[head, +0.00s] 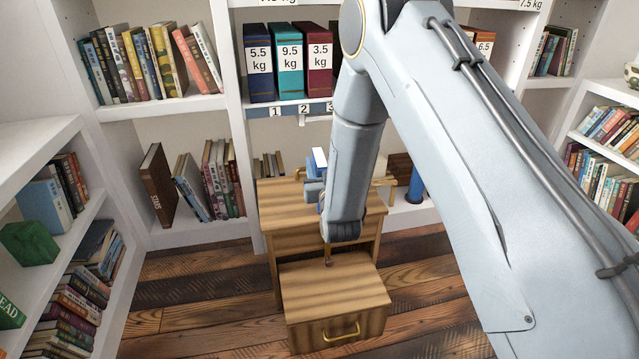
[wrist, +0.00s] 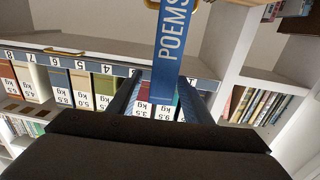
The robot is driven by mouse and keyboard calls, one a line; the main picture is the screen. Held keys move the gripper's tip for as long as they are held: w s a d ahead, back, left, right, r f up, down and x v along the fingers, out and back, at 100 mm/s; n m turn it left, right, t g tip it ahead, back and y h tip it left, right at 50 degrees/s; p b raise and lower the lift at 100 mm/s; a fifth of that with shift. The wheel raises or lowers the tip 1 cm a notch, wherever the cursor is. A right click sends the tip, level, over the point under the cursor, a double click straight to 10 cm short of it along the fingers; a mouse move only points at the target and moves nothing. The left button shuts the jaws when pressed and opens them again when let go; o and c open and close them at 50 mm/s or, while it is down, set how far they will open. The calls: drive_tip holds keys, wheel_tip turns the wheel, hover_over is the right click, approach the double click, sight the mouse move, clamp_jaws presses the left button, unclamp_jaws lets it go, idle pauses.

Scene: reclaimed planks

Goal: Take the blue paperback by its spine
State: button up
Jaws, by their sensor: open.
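The blue paperback (wrist: 168,48) shows in the wrist view with the word POEMS on its spine. It runs from the top edge of that view down between my fingers. My gripper (wrist: 162,78) is open, with one finger on each side of the spine and a gap seen on both sides. I cannot tell whether a finger touches the cover. In the head view a small blue shape with a white top, apparently the paperback (head: 319,158), stands at the wooden cabinet (head: 285,203). My arm hides most of my gripper there.
The cabinet's lower drawer (head: 335,295) juts forward. Numbered binders with weight labels (head: 289,65) fill the shelf behind. Shelves of books (head: 80,290) stand on the left and more (head: 605,130) on the right. Plank floor (head: 190,290) is clear to the left of the cabinet.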

drive_tip(key=shift+w+a, duration=0.15)
drive_tip(key=shift+w, duration=0.25)
drive_tip(key=shift+c, duration=0.2)
clamp_jaws()
